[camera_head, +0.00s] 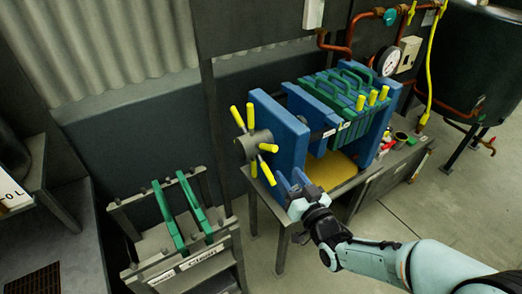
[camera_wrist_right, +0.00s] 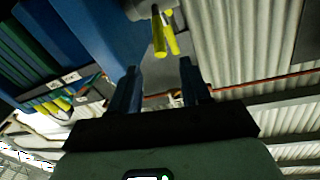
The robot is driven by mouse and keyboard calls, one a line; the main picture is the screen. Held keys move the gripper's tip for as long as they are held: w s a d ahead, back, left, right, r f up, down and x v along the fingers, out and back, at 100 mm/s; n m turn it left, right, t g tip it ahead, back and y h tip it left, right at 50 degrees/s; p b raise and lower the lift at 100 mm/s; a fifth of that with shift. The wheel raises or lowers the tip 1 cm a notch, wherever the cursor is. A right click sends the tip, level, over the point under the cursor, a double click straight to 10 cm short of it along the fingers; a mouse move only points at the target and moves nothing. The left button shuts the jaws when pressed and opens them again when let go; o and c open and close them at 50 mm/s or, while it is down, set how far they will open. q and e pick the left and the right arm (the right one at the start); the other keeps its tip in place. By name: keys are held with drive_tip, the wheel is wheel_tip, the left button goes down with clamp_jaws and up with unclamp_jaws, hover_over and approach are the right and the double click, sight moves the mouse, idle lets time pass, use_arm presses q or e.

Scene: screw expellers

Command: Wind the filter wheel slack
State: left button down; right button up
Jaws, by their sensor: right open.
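The filter wheel (camera_head: 254,144) is a grey hub with several yellow handles, mounted on the outer face of the blue end plate (camera_head: 283,136) of the filter press. In the right wrist view, yellow handles (camera_wrist_right: 164,38) hang just beyond my fingertips, with part of the grey hub at the top edge. My right gripper (camera_head: 288,184) is open and empty, below and right of the wheel in the head view, near the lower edge of the end plate. Its two blue fingers (camera_wrist_right: 160,75) stand apart in the wrist view. My left gripper is not in view.
Green filter plates (camera_head: 343,92) stand in the press behind the end plate, over a yellow tray (camera_head: 330,170). A rack with green-handled plates (camera_head: 184,225) stands at lower left. A gauge (camera_head: 387,62) and copper pipes are at upper right. Open floor lies at right.

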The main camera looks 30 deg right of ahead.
sight(270, 147)
drive_tip(key=w, duration=0.4)
drive_tip(key=w+p, duration=0.1)
drive_tip(key=w, duration=0.3)
drive_tip(key=w+d, duration=0.1)
drive_tip(key=w, duration=0.3)
drive_tip(key=shift+w+p, duration=0.3)
drive_tip(key=shift+w, duration=0.1)
clamp_jaws()
